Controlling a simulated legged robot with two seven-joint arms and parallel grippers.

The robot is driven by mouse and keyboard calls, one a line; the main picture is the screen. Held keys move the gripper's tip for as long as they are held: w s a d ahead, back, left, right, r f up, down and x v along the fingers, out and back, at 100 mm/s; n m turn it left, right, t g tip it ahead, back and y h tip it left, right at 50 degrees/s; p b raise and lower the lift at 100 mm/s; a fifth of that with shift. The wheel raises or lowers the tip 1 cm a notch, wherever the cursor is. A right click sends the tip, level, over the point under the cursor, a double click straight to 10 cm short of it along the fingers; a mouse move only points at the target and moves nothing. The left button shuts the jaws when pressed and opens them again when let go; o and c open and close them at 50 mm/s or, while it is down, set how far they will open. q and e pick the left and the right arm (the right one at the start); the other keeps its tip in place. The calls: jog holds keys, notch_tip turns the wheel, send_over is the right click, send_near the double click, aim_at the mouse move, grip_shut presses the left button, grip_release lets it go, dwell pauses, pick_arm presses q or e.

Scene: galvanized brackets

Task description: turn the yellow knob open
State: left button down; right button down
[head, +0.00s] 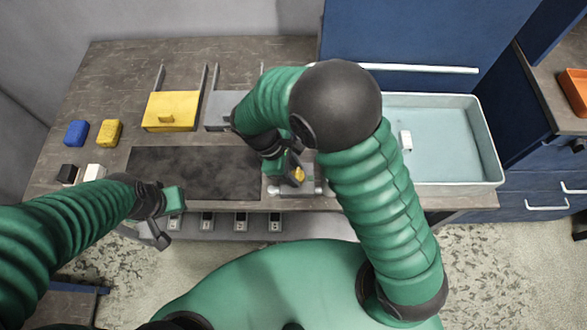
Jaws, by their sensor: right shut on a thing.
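The yellow knob (298,176) sits on a small grey fixture (296,190) near the front edge of the table, right of the dark mat. My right gripper (293,174) reaches down over the knob and is shut on it. The gripper and forearm hide part of the knob, so its turn angle is hard to tell. My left gripper (168,219) hangs at the table's front edge, left of the fixture and well apart from the knob. Its fingers are spread, with nothing between them.
A yellow drawer box (171,110) and a grey one (222,108) stand at the back. Blue (76,133), yellow (109,133), black (67,174) and white (95,172) blocks lie at left. The dark mat (190,165) is clear. A pale basin (450,140) holding a white piece (406,140) is at right.

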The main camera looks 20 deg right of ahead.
jog(key=m+p, duration=0.1)
jog(key=m+g+p, duration=0.1)
jog(key=m, duration=0.1)
jog(key=shift+d+r+m+y, duration=0.15)
jog(key=shift+m+y, duration=0.15)
jog(key=shift+y, duration=0.1)
jog(key=m+p, duration=0.1)
jog(key=m, duration=0.1)
jog(key=m+g+y+p, duration=0.1)
jog(key=m, duration=0.1)
jog(key=shift+w+d+m+p, duration=0.15)
jog(key=shift+m+p, duration=0.15)
jog(key=m+y+p, duration=0.1)
jog(key=m+y, duration=0.1)
jog(key=m, duration=0.2)
jog(key=shift+d+g+p, duration=0.1)
jog(key=shift+g+p, duration=0.2)
jog(key=shift+g, duration=0.1)
jog(key=shift+d+f+m+y+p, duration=0.15)
jog(key=shift+m+y+p, duration=0.2)
jog(key=shift+m, duration=0.7)
jog(key=shift+a+f+m+y+p, duration=0.15)
jog(key=shift+m+y, duration=0.3)
jog(key=shift+m, duration=0.6)
jog(key=shift+d, duration=0.1)
jog(key=c, duration=0.9)
grip_release()
jog(key=shift+r, duration=0.1)
